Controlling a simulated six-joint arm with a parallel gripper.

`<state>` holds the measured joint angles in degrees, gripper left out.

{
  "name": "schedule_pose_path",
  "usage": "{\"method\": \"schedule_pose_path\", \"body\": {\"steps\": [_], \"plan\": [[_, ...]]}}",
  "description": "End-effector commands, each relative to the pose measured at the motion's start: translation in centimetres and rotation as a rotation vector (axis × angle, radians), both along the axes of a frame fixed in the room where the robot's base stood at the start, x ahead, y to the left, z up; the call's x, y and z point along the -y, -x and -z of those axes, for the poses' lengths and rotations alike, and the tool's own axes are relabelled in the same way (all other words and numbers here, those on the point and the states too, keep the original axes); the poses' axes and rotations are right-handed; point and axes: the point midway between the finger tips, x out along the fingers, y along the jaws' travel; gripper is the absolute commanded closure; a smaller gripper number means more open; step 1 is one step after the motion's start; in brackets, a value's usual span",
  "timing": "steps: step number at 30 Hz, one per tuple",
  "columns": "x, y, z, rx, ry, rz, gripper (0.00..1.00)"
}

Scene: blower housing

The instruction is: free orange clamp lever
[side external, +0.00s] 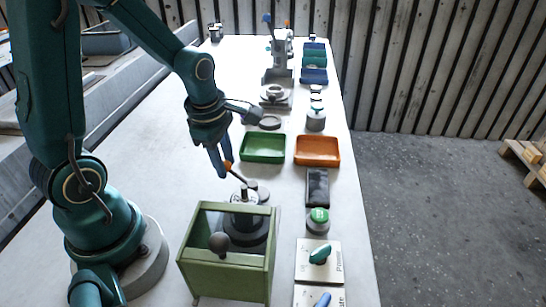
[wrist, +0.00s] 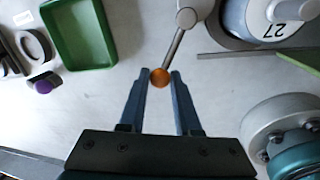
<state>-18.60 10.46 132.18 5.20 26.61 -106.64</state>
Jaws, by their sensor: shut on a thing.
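The orange clamp lever has a small orange ball knob (wrist: 160,77) on a thin metal rod (wrist: 174,48), which runs up to a pale round pivot (wrist: 186,17) in the wrist view. In the side view its orange knob (side external: 228,164) shows at my fingertips, above the green-framed blower housing (side external: 190,245). My gripper (wrist: 160,73) is shut on the orange knob, with one blue finger on each side of it. It also shows in the side view (side external: 223,170), pointing down. A pale round part marked 27 (wrist: 236,18) lies beside the pivot.
A green tray (side external: 263,148) and an orange tray (side external: 318,151) stand behind the housing. A dark ball knob (side external: 219,242) sits at the housing's front. A green button (side external: 319,216) and a panel with a teal handle (side external: 320,254) are to the right.

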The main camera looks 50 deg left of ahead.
Motion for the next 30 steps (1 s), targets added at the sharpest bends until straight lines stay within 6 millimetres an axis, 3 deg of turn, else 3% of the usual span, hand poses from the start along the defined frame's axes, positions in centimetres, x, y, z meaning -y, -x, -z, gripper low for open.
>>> {"method": "schedule_pose_path", "body": {"steps": [15, 30], "plan": [[1.1, 2.3, 0.0, 0.001, -0.002, -0.368, 1.00], [1.5, 2.8, 0.0, -0.002, -0.002, -0.461, 1.00]]}}
